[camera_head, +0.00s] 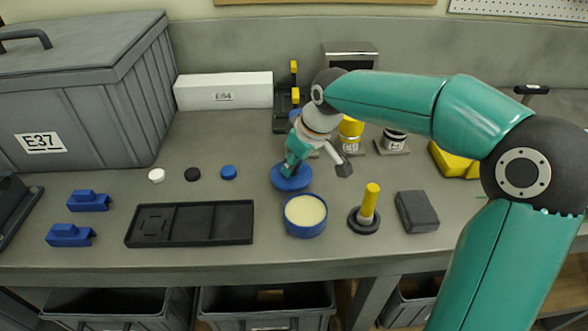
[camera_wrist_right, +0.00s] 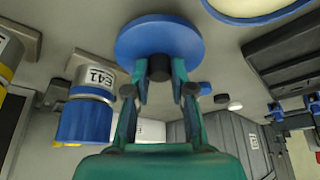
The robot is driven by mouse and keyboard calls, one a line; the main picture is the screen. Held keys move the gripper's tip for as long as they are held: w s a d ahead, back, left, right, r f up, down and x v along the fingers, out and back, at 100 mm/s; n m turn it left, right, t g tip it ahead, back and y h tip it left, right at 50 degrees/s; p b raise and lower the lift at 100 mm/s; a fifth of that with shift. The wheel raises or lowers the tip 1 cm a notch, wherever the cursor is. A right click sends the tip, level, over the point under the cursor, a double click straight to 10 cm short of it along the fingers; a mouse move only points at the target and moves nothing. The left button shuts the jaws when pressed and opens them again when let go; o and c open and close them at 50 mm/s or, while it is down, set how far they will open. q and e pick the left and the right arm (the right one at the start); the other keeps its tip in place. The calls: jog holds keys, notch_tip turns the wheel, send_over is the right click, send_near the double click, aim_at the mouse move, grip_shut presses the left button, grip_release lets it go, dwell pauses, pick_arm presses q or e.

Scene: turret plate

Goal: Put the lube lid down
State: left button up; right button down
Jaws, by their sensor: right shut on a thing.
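The lube lid (camera_head: 292,181) is a round blue disc behind the open lube tub. It also shows in the right wrist view (camera_wrist_right: 160,36), with a dark knob at its centre. My right gripper (camera_head: 290,166) is shut on this knob; its two fingers pinch it from both sides in the wrist view (camera_wrist_right: 160,74). The lid is at or just above the bench top; I cannot tell whether it touches. The lube tub (camera_head: 305,230) is a blue round container, uncovered, with cream-coloured content. My left gripper is not in view.
A black tray (camera_head: 190,224) lies left of the tub. A yellow-handled tool (camera_head: 369,203) and a dark block (camera_head: 417,211) stand right of it. White, black and blue caps (camera_head: 228,172) lie to the left. A large grey case (camera_head: 80,100) fills the back left.

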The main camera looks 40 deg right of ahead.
jog(key=shift+f, duration=0.9)
jog(key=shift+f, duration=0.2)
jog(key=c, duration=1)
grip_release()
jog(key=shift+r, duration=0.4)
jog(key=v, duration=1.1)
jog(key=shift+s+d+r+p, duration=0.1)
jog(key=shift+s+r+p, duration=0.2)
jog(key=shift+s, duration=0.05)
